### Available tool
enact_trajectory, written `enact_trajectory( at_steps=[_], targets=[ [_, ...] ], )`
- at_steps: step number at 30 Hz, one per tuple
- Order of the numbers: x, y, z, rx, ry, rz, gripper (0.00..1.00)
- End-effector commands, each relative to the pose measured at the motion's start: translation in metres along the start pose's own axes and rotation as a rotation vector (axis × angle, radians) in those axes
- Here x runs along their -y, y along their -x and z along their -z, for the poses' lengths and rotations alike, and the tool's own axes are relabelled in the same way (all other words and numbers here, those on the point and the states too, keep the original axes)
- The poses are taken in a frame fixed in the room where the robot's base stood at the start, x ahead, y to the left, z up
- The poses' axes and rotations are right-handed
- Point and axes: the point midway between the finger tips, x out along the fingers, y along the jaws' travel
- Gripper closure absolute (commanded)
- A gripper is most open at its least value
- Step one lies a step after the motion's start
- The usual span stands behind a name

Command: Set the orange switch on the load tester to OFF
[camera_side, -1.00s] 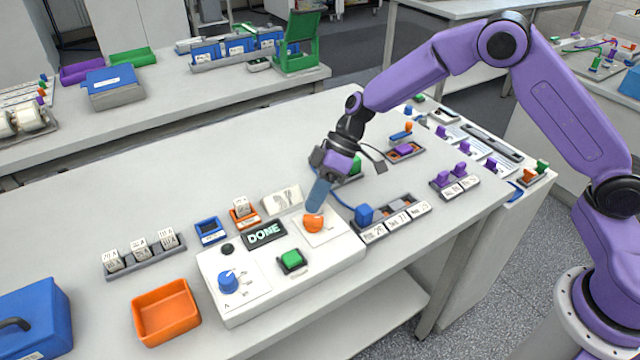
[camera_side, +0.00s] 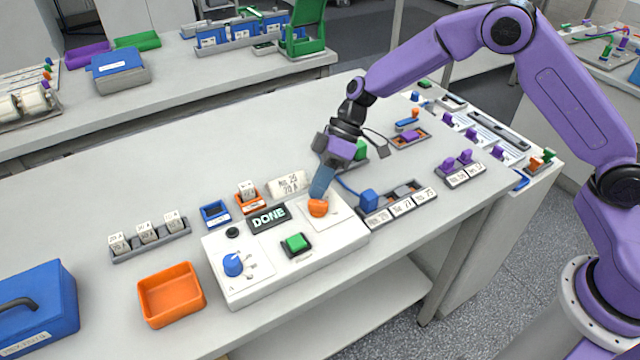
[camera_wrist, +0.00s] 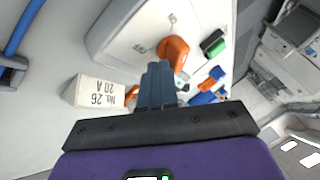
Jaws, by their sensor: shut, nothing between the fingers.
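The load tester (camera_side: 235,294) is a white box near the front of the bench. Its orange switch (camera_side: 318,208) sits on a white plate at the tester's right end. In the wrist view the orange switch (camera_wrist: 176,52) is just beyond my fingertips, and its printed labels are too small to read. My gripper (camera_side: 318,194) points down with its blue fingers shut and empty. The fingertips are at the orange switch, touching it or very close. They also show in the wrist view (camera_wrist: 158,68). The tester's display (camera_side: 269,219) reads DONE.
The tester also carries a blue knob (camera_side: 233,264) and a green button (camera_side: 296,243). A white block marked No. 26, 20 A (camera_side: 287,185) stands behind it. A labelled holder with a blue plug (camera_side: 369,200) is close on the right. An orange tray (camera_side: 171,294) lies left.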

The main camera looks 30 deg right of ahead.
Motion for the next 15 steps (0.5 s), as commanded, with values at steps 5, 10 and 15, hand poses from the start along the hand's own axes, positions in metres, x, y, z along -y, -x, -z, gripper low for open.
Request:
enact_trajectory(
  at_steps=[5,10,15],
  targets=[
    [-0.0002,-0.0008,0.0012,0.013,0.025,0.013,1.00],
    [-0.0002,-0.0013,0.0027,0.027,0.053,0.027,1.00],
    [-0.0003,-0.0018,0.0038,0.043,0.083,0.043,1.00]
  ],
)
